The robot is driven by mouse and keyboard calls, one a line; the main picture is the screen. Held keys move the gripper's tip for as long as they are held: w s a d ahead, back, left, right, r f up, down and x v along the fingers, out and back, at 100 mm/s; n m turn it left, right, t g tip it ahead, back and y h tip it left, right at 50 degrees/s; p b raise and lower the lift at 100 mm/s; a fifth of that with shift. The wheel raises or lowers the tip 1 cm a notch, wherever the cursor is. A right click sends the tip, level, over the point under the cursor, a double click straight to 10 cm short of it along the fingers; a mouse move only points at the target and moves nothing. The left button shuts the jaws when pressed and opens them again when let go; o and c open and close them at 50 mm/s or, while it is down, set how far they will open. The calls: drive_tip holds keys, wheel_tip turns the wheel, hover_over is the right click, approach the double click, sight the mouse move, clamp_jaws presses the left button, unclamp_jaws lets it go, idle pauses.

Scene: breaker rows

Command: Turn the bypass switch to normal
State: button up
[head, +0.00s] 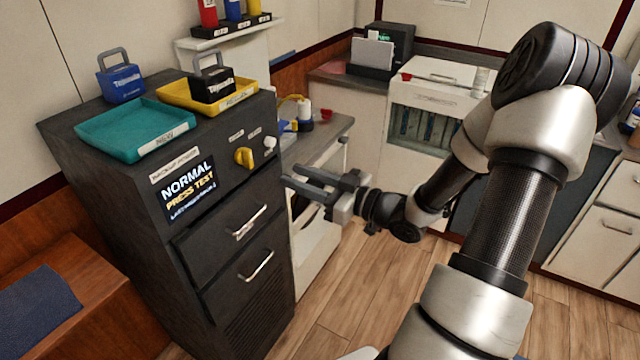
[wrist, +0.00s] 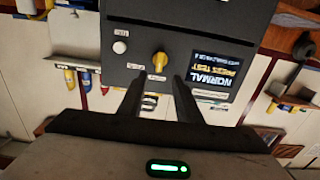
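The bypass switch is a yellow rotary knob (head: 244,157) on the upper front of the dark grey cabinet (head: 130,210). It also shows in the wrist view (wrist: 158,62), just beyond my fingertips. A display (head: 189,190) to its left reads "NORMAL" and "PRESS TEST". A white round button (head: 270,143) sits to the knob's right. My gripper (head: 290,175) is in front of the cabinet, lower right of the knob and apart from it. In the wrist view its two fingers (wrist: 157,90) are spread with nothing between them. The small labels by the knob are too small to read.
A teal tray (head: 135,128) and a yellow tray (head: 240,98) lie on the cabinet top with padlocks (head: 121,80). Two drawer handles (head: 250,222) stick out below the display. A counter (head: 330,130) stands behind my gripper. The wooden floor (head: 370,290) at the right is clear.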

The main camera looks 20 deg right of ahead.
drive_tip(key=v, duration=0.5)
drive_tip(key=shift+s+d, duration=0.2)
drive_tip(key=shift+s, duration=0.05)
drive_tip(key=shift+w, duration=0.1)
